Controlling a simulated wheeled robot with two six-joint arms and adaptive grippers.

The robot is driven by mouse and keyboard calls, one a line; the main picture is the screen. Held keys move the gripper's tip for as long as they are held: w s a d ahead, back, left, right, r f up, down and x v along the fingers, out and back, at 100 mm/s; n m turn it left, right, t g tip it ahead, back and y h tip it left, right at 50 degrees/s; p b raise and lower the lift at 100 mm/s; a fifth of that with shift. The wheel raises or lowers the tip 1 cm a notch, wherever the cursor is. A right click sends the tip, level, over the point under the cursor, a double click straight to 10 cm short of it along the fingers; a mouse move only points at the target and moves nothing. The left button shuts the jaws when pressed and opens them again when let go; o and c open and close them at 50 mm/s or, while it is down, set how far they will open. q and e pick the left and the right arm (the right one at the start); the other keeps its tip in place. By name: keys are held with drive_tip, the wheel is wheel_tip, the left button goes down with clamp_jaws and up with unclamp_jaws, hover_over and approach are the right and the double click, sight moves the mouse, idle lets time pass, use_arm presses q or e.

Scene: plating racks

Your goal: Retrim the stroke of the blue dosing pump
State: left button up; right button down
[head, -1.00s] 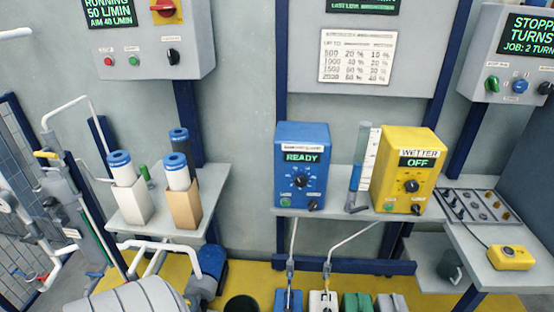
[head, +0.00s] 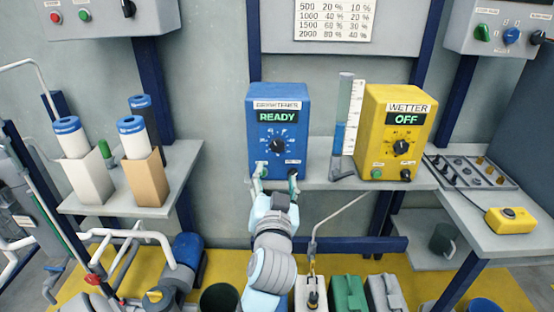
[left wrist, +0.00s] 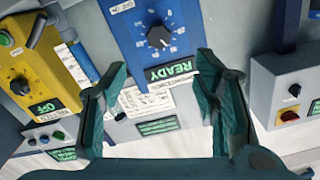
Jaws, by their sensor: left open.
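The blue dosing pump (head: 300,110) stands upright on the grey shelf, labelled "BRIGHTENER", with its display (head: 277,117) reading "READY". Its black stroke knob (head: 278,146) sits on a marked dial below the display. In the left wrist view the picture is turned over, and the knob (left wrist: 160,37) shows beyond the fingers. My left gripper (head: 276,178) is open and empty at the pump's lower front, below the knob, its fingers (left wrist: 161,70) apart. Its fingertips partly cover the small controls at the pump's base. Whether they touch the pump is unclear. My right gripper is not in view.
A clear measuring tube (head: 346,110) with blue liquid and the yellow "WETTER" pump (head: 375,110), reading "OFF", stand close on the right. A percentage chart (head: 335,17) hangs above. Filter cartridges stand on the left shelf (head: 170,200). A yellow button box (head: 511,221) lies at right.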

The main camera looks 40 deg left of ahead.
sight(277, 147)
use_arm(q)
drive_tip(key=b+x, duration=0.2)
drive_tip(key=x, duration=1)
drive_tip(key=shift+w+a+f, duration=0.1)
drive_tip(key=shift+w+a, duration=0.05)
drive_tip(key=shift+w, duration=0.05)
drive_tip(key=shift+w+a, duration=0.2)
drive_tip(key=shift+w, duration=0.1)
